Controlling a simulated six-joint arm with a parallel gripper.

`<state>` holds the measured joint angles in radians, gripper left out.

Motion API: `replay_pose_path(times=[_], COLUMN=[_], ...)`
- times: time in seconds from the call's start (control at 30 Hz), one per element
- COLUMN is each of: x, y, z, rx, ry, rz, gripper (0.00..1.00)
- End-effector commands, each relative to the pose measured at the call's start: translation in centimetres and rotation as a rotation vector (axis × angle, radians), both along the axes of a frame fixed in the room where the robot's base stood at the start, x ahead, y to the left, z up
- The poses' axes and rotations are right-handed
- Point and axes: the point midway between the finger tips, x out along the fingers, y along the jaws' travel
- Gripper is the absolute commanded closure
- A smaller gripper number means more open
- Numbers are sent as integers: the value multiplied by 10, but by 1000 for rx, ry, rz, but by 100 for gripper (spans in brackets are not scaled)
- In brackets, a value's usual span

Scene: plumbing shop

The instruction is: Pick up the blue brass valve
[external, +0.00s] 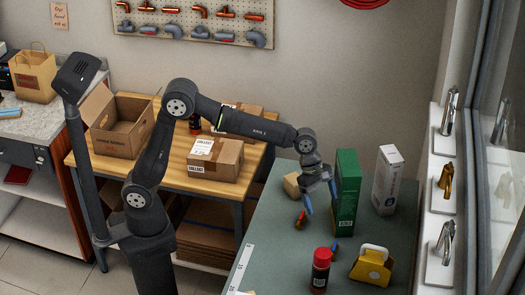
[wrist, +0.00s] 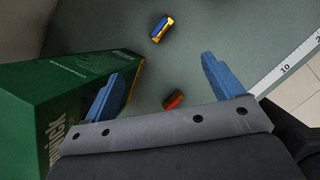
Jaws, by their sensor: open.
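The blue brass valve (external: 335,248) lies on the green-grey table in front of the green box. In the wrist view the blue valve (wrist: 161,28) shows its blue and brass-yellow body near the top, beyond my fingertips. A red valve (external: 300,220) lies to its left; in the wrist view the red valve (wrist: 173,101) is between my fingers, partly hidden by the gripper's edge. My gripper (external: 320,199) is open and empty above the table. It also shows in the wrist view (wrist: 166,66), with its left finger close beside the green box.
The tall green box (external: 347,195) stands right beside my gripper.

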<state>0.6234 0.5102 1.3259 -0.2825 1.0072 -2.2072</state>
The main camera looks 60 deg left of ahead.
Motion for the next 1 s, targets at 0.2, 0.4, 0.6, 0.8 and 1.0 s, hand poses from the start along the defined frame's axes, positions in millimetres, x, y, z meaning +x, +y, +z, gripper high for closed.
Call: replay_pose_path(times=[0.2, 0.4, 0.6, 0.8, 1.0], x=[0, 3, 7, 12, 14], y=[-4, -12, -28, -42, -47], z=[-7, -30, -72, -104, -116], rx=[-15, -14, -13, -15, -16], ry=[53, 62, 62, 60, 58], rz=[136, 152, 151, 150, 150], gripper=[15, 15, 15, 15, 15])
